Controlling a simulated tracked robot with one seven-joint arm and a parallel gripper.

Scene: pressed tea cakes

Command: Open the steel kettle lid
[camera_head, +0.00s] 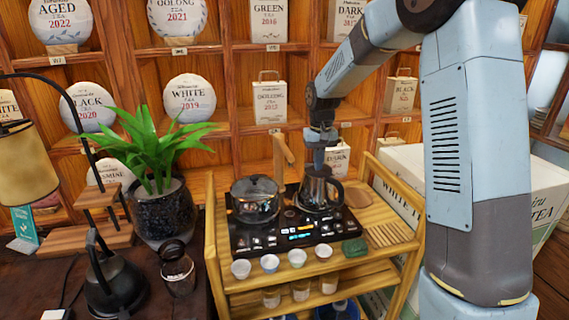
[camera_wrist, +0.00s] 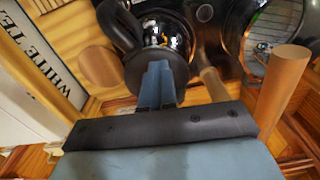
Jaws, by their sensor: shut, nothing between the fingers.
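The dark steel kettle (camera_head: 314,192) stands upright on the right side of the black stove panel, its black handle (camera_head: 337,191) to the right. My gripper (camera_head: 318,164) is above the kettle, pointing down at its top. In the wrist view my gripper (camera_wrist: 160,72) has its blue fingers together and empty, in front of a dark round part at the kettle's top. The kettle's shiny body (camera_wrist: 167,27) and its handle (camera_wrist: 118,24) show beyond. The fingers cover much of the lid area, so I cannot tell whether the lid is raised or touched.
A glass-lidded pot (camera_head: 256,199) stands left of the kettle on the black stove panel (camera_head: 290,240). Several small cups, including one (camera_head: 241,268), line the front of the wooden cart (camera_head: 225,283). A wooden post (camera_head: 283,150) rises behind. A plant (camera_head: 160,150) stands left.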

